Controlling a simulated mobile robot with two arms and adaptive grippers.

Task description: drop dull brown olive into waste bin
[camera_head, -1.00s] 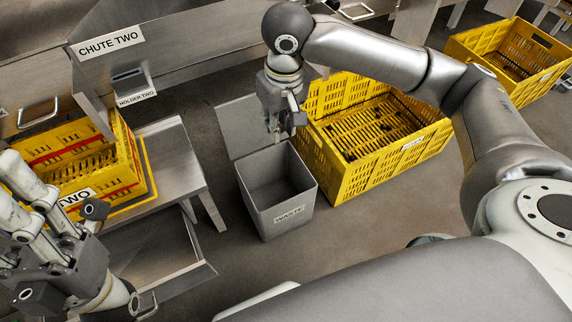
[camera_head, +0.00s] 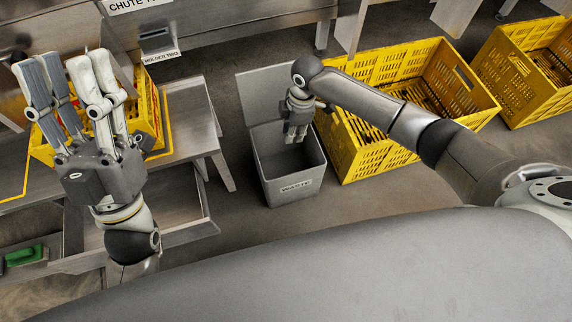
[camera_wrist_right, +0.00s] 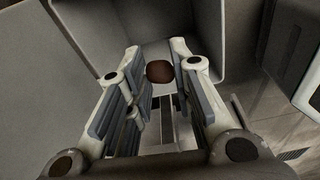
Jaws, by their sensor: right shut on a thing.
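The waste bin (camera_head: 296,199) is a grey open box with a WASTE label, standing on the floor at mid-picture with its lid tipped back. My right gripper (camera_head: 296,136) points down at the bin's mouth. In the right wrist view a dull brown olive (camera_wrist_right: 159,71) sits between the fingertips of this gripper (camera_wrist_right: 160,68), which is shut on it, with the grey bin walls around. The olive is hidden in the head view. My left gripper (camera_head: 62,65) is open, fingers upward, at the left, in front of the yellow crate on the bench.
A large yellow crate (camera_head: 395,142) stands just right of the bin, and another (camera_head: 530,75) farther right. A metal bench (camera_head: 185,115) with a drawer (camera_head: 185,208) is at the left. A green-handled tool (camera_head: 25,256) lies at lower left.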

